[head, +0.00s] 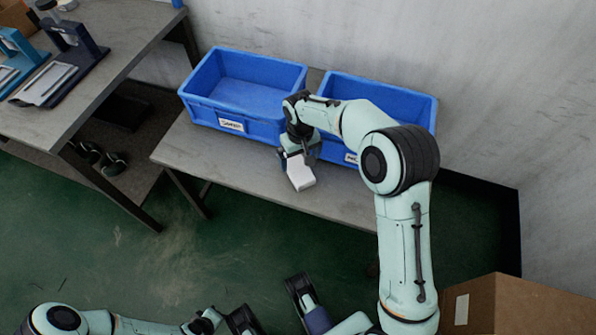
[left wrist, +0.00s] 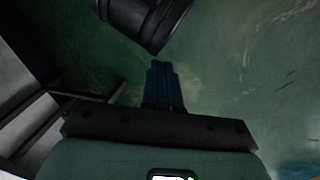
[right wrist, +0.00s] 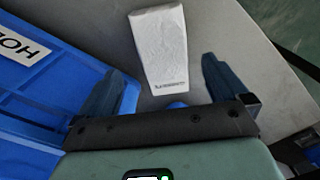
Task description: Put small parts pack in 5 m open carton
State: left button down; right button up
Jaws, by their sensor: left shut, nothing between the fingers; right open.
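A white small parts pack (head: 301,178) lies on the grey table in front of the blue bins. It also shows in the right wrist view (right wrist: 160,45), just beyond and partly between my fingertips. My right gripper (right wrist: 163,72) is open with a finger to either side of the pack's near end; no grip on it shows. In the head view the right gripper (head: 297,158) is over the table beside the right bin. My left gripper (left wrist: 163,75) is shut and empty above the green floor. A brown cardboard carton (head: 515,305) stands at the lower right; its inside is hidden.
Two blue bins, left (head: 245,90) and right (head: 390,100), stand at the back of the grey table (head: 240,172). The right arm crosses the right bin. A workbench (head: 100,85) with fixtures is at the left. Green floor lies between.

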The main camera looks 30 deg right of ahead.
aim_at(299, 169)
jog(key=f+b, duration=0.1)
jog(key=f, duration=0.4)
jog(key=shift+a+f+b, duration=0.2)
jog(key=shift+f+b, duration=0.2)
pick_arm(q)
jog(key=w+f, duration=0.1)
jog(key=w+a+f, duration=0.1)
jog(key=shift+w+a+t+y, duration=0.2)
jog(key=shift+w+t+y, duration=0.1)
jog(key=shift+w+t, duration=0.1)
pick_arm(e)
jog(key=shift+r, duration=0.1)
jog(key=c, duration=1.2)
jog(key=shift+o, duration=0.2)
